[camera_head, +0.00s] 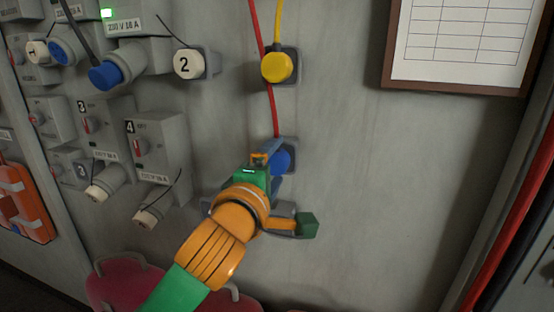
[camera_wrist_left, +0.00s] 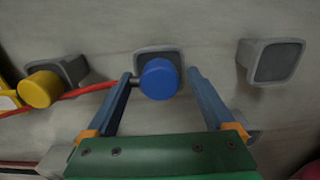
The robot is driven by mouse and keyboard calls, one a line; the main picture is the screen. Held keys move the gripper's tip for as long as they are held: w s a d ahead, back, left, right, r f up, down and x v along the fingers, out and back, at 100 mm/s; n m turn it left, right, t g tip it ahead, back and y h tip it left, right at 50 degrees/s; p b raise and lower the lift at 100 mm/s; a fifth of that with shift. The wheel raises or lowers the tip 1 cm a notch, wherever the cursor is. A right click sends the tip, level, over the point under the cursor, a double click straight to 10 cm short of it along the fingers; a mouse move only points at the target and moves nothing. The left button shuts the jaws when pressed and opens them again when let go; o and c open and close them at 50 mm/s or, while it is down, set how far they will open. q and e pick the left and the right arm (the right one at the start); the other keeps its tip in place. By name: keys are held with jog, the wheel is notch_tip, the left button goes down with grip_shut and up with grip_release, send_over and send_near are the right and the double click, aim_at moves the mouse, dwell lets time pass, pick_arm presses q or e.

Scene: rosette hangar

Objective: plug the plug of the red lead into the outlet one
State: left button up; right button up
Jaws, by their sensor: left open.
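The red lead (camera_head: 271,108) hangs from above down to its blue plug (camera_head: 282,160), which sits on a grey wall holder. In the left wrist view the blue plug (camera_wrist_left: 159,79) faces me, with the red lead running off to the left. My left gripper (camera_head: 280,172) is open at the plug. In the left wrist view its fingers (camera_wrist_left: 160,75) are on either side of the plug; I cannot tell whether they touch it. A white cap marked 1 (camera_head: 37,52) and a round blue part (camera_head: 62,50) are at the upper left; outlet one's opening is unclear. My right gripper is not in view.
A yellow plug (camera_head: 277,67) on a yellow lead is above the blue plug. A cap marked 2 (camera_head: 187,64) and another blue plug (camera_head: 104,75) are on the left. Outlets 3 (camera_head: 84,121) and 4 (camera_head: 147,143) are below. A framed chart (camera_head: 386,70) hangs right.

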aim_at(274, 166)
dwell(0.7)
pick_arm(q)
grip_shut()
jog(key=shift+f, duration=0.15)
jog(key=shift+r+v, duration=0.2)
jog(key=shift+v, duration=0.95)
jog(key=shift+s+a, duration=0.1)
jog(key=shift+s, duration=0.05)
jog(key=shift+s+f, duration=0.1)
jog(key=shift+s, duration=0.05)
jog(key=shift+v, duration=1.55)
